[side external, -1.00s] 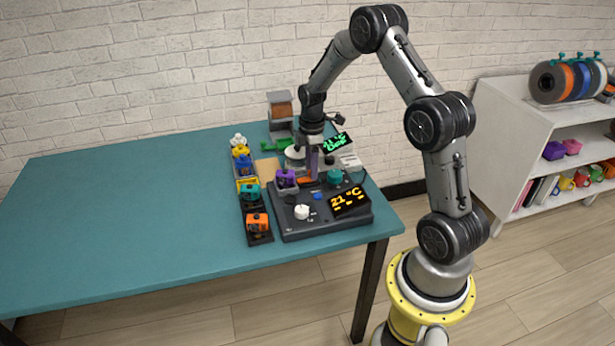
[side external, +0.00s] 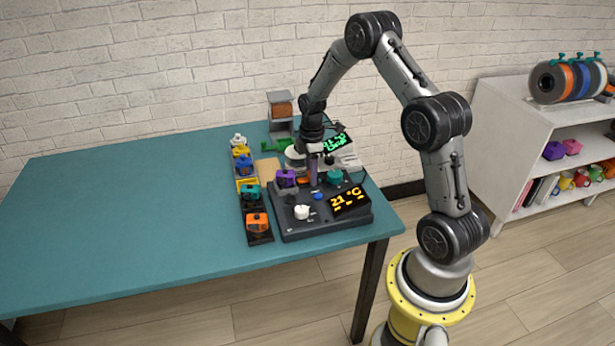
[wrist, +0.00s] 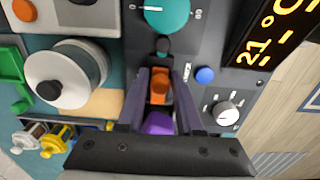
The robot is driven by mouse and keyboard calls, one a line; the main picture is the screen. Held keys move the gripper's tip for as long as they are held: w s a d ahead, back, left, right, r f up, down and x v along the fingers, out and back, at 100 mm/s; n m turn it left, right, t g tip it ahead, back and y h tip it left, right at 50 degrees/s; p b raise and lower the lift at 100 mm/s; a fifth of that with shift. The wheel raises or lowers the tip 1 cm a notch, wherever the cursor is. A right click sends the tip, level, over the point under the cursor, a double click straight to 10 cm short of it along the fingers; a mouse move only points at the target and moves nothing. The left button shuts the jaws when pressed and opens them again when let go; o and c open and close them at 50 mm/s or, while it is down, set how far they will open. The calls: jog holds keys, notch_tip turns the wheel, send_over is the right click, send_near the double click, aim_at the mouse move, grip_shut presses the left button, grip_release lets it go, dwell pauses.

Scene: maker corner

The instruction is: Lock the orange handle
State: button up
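The orange handle (wrist: 159,87) is on the dark control panel (wrist: 205,55). In the wrist view it lies between the two fingers of my gripper (wrist: 160,78), which appear closed against its sides. In the side view my gripper (side external: 314,181) points down at the middle of the panel and hides most or all of the handle. A purple part (wrist: 158,123) shows between the fingers, nearer the wrist camera.
A teal dial (wrist: 167,14), a blue button (wrist: 204,75) and a white knob (wrist: 226,113) sit close around the handle. A 21 °C display (side external: 350,201) is at the panel's right. Several coloured parts stand left of it. The table's left side (side external: 120,215) is clear.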

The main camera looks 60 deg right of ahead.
aim_at(303, 179)
grip_shut()
jog(key=shift+w+a, duration=0.95)
jog(key=shift+o, duration=1.3)
grip_release()
jog(key=shift+r, duration=3.5)
